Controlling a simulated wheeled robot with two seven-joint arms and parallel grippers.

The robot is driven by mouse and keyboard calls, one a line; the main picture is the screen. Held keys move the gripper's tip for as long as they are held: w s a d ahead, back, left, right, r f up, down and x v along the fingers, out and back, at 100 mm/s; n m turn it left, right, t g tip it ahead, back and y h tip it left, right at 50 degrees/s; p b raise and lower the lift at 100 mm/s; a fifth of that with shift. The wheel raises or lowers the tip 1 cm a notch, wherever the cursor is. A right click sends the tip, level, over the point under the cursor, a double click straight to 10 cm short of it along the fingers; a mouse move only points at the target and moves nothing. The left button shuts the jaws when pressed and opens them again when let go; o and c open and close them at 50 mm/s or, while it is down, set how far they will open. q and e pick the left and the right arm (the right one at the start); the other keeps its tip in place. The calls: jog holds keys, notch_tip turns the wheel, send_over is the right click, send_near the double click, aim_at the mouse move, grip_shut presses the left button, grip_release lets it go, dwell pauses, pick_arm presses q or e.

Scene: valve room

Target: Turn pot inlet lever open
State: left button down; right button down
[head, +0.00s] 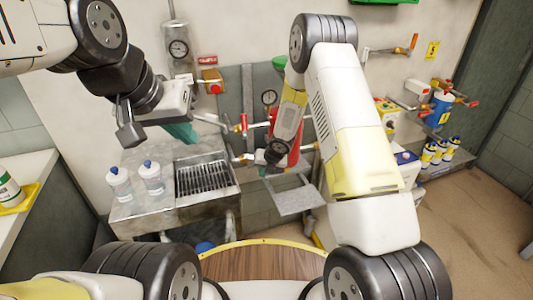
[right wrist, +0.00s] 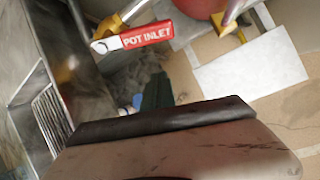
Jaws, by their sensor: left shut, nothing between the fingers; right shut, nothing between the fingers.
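The pot inlet lever (right wrist: 147,36) is a red handle with white "POT INLET" lettering in the right wrist view. Its left end meets a pale metal fitting, and it lies nearly level in that picture. My right gripper (right wrist: 157,92), shut and empty, shows its dark green fingers just below the lever, with a visible gap in the picture. In the head view my right gripper (head: 268,170) is mostly hidden by its own wrist, near the pipes. Several red handles show there, and I cannot tell which is the pot inlet. My left gripper (head: 182,133) is shut and empty, above the steel sink.
The steel sink bench (head: 135,213) with a drain grate (head: 203,177) stands at the left, with two white bottles (head: 152,177) on it. A grey tray (head: 297,200) sits beside the pipes. Blue-capped bottles (head: 441,151) and a blue filter (head: 440,108) are at the right.

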jog(key=shift+w+d+r, duration=0.1)
jog(key=shift+w+r, duration=0.15)
jog(key=shift+w, duration=0.35)
jog(key=shift+w+r, duration=0.25)
jog(key=shift+w, duration=0.3)
jog(key=shift+w+d+r, duration=0.1)
jog(key=shift+w+r, duration=0.15)
jog(key=shift+w, duration=0.35)
jog(key=shift+a, duration=0.1)
jog(key=n, duration=0.1)
jog(key=w+r+n+h, duration=0.1)
jog(key=w+n, duration=0.1)
jog(key=n, duration=0.1)
jog(key=shift+d+r, duration=0.3)
jog(key=shift+r, duration=0.05)
jog(key=shift+f, duration=0.1)
